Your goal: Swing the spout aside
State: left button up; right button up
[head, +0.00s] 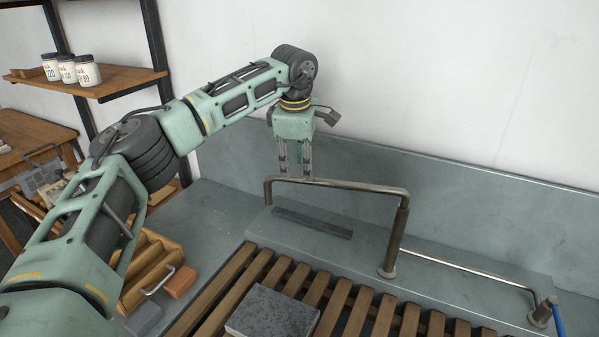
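The spout (352,186) is a bent metal tube on an upright post (397,236). It reaches left from the post over the grey ledge, and its free end bends down at the left. My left gripper (294,175) points down at the spout's left part, with its fingertips at the tube. I cannot tell whether the fingers touch or grip the tube. My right gripper is not in view.
A wooden slatted rack (340,310) bears a grey stone slab (272,315). A dark bar (312,223) lies on the ledge below the spout. A thin pipe (470,268) runs right to a blue-handled fitting (557,319). A wall stands close behind.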

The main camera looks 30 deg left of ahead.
pick_arm(q)
notch_tip(320, 180, up, 8)
jog(key=s, duration=0.1)
jog(key=shift+s+d, duration=0.2)
jog(key=shift+s, duration=0.15)
dwell(0.3)
